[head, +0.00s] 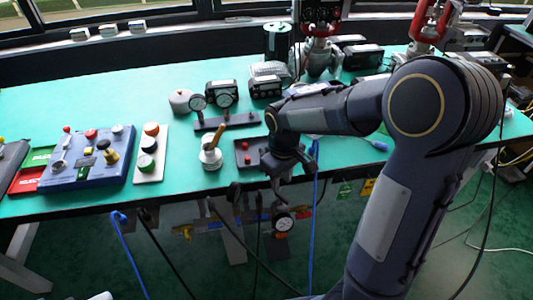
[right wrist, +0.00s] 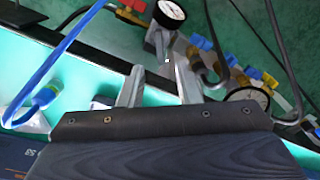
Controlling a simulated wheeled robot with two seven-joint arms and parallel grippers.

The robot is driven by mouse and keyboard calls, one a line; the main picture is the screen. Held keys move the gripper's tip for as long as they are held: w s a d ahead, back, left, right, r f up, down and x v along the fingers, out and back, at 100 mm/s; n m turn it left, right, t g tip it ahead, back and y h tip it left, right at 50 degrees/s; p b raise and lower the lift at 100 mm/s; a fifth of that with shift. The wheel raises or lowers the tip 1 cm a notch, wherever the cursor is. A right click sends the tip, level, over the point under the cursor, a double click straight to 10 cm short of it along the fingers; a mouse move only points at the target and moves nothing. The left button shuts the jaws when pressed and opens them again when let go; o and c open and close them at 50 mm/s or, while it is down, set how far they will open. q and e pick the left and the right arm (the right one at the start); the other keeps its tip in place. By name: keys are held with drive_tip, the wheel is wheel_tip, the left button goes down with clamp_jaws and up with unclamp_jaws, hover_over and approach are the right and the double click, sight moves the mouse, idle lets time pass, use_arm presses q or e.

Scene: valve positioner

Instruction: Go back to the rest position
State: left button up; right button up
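My right arm reaches in from the lower right of the head view, with its forearm over the bench (head: 85,88). My right gripper (head: 282,185) points down at the front edge of the bench, beside a dark tray (head: 243,150). In the right wrist view its two fingers (right wrist: 160,78) stand apart with nothing held between them. A pressure gauge (right wrist: 171,12) on a metal fitting shows beyond the fingertips. It cannot be told how far the fitting is from the fingers. My left gripper is not in view.
A blue control box (head: 90,160) and a button panel (head: 151,153) lie at the left. A gauge stand (head: 213,124) and a silver pot with a wooden handle (head: 210,156) are left of my gripper. Hoses, cables and a gauge (head: 284,223) hang at the front edge.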

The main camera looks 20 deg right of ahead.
use_arm(q)
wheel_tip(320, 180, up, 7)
drive_tip(key=p, duration=0.7)
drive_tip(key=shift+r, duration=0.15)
use_arm(e)
drive_tip(key=s+a+r+m+t+y, duration=0.2)
drive_tip(key=s+r, duration=0.6)
drive_tip(key=s, duration=0.1)
drive_tip(key=s+a+r+m+t+y, duration=0.1)
drive_tip(key=s+a+r+m+t, duration=0.1)
drive_tip(key=s+r, duration=0.6)
drive_tip(key=shift+s+m+t+y, duration=0.4)
drive_tip(key=shift+m+t, duration=0.3)
drive_tip(key=shift+t, duration=0.1)
drive_tip(key=shift+w+f, duration=0.1)
